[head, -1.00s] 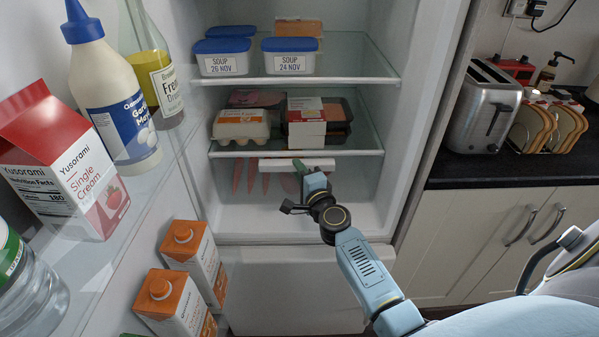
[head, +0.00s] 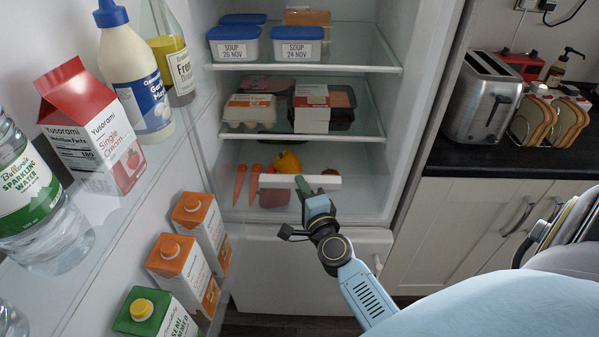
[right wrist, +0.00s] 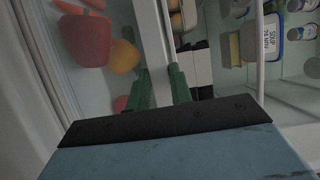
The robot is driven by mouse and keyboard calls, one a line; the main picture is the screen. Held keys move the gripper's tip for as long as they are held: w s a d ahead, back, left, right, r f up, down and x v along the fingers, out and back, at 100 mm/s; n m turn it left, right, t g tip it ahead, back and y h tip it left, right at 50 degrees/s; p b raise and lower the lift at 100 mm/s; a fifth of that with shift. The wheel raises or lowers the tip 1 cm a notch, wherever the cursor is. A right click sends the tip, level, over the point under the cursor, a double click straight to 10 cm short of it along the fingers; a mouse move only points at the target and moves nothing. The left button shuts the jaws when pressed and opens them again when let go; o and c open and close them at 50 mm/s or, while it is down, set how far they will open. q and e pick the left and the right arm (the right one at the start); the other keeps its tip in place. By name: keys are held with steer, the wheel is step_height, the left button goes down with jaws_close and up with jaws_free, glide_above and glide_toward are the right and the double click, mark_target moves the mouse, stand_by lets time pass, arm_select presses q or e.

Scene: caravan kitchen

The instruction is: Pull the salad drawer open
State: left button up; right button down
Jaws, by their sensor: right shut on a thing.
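The salad drawer (head: 337,200) is a clear bin at the bottom of the fridge, with a white handle bar (head: 275,181) along its front top edge. Over the bar I see carrots (head: 240,183) and a yellow pepper (head: 287,162) inside. My right gripper (head: 304,187) is shut on the bar near its middle. In the right wrist view its green fingers (right wrist: 160,88) lie on either side of the white bar (right wrist: 153,40), with a red pepper (right wrist: 85,40) to the left. My left gripper is not in view.
The open fridge door at left carries a cream carton (head: 90,130), bottles and orange-capped cartons (head: 172,260) close to the drawer's left. Shelves above hold egg cartons (head: 250,110) and soup tubs (head: 297,45). A cupboard and counter with a toaster (head: 483,100) stand at right.

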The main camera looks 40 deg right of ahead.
steer(key=s+a, duration=0.3)
steer(key=s, duration=0.2)
steer(key=shift+a+f, duration=0.35)
steer(key=c, duration=1.4)
jaws_free()
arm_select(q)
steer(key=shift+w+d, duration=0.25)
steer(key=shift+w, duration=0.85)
arm_select(e)
steer(key=shift+o, duration=0.4)
steer(key=shift+r, duration=0.15)
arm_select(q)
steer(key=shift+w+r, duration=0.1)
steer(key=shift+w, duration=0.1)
